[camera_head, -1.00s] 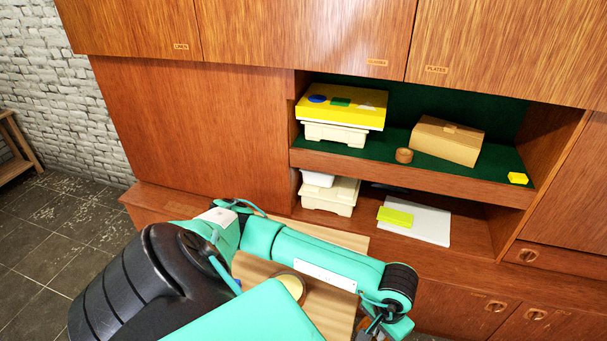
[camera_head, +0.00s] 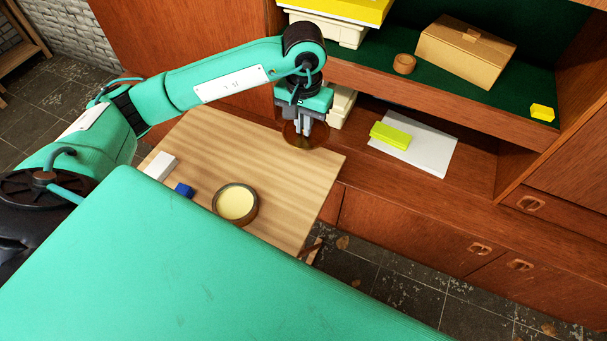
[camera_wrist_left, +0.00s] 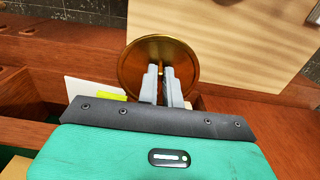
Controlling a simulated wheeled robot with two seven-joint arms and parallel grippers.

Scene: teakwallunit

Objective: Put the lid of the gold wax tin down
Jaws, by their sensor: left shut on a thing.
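The lid (camera_wrist_left: 132,66) is a round gold-brown disc, gripped by my left gripper (camera_wrist_left: 161,75), whose grey fingers are shut on it near its centre. In the head view my left gripper (camera_head: 308,130) holds the lid (camera_head: 293,136) above the far right part of the pull-out wooden board (camera_head: 270,165). I cannot tell the exact height of the lid over the board. The round wax tin (camera_head: 235,203), with pale yellow wax inside, stands without a lid near the board's front edge. My right gripper is not in view.
A white block (camera_head: 161,166) and a small blue block (camera_head: 184,190) are on the board left of the tin. The board's middle is clear. Behind, a white slab (camera_head: 430,148) carries a yellow-green block (camera_head: 390,135).

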